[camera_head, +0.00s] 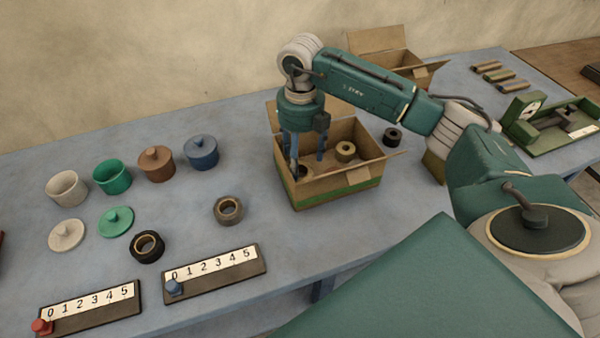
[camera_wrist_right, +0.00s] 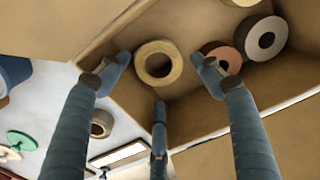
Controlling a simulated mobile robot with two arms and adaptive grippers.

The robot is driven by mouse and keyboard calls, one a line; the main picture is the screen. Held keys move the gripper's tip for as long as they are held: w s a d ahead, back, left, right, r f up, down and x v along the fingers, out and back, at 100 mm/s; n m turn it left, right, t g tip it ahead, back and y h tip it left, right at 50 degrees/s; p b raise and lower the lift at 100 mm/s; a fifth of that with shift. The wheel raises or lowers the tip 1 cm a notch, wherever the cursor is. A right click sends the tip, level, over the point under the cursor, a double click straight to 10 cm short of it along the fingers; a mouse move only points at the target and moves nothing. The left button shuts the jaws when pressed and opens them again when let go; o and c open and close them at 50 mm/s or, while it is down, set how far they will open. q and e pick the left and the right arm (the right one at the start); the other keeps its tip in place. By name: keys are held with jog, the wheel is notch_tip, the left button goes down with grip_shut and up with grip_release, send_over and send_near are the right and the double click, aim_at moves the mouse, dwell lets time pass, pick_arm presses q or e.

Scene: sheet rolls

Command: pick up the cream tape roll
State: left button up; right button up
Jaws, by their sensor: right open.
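The cream tape roll (camera_wrist_right: 138,65) lies in the open cardboard box (camera_head: 335,190), close to its near wall in the right wrist view. My right gripper (camera_head: 307,165) points down into the box at its left side. In the wrist view its fingers are spread around the cream roll, with a gap to it and nothing held. My left gripper is not in view.
A grey-brown roll (camera_head: 219,213) and black rolls (camera_head: 136,252) (camera_head: 393,136) lie on the blue table (camera_head: 180,275) outside the box. Pots and lids stand at left, with two number boards (camera_head: 215,275) in front. Another box (camera_head: 385,65) stands behind; a green tray (camera_head: 525,128) lies right.

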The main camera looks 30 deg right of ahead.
aim_at(300, 170)
jog(key=shift+w+f+p, duration=0.2)
jog(key=shift+f+p, duration=0.45)
jog(key=shift+f, duration=1.9)
jog(key=c, duration=0.9)
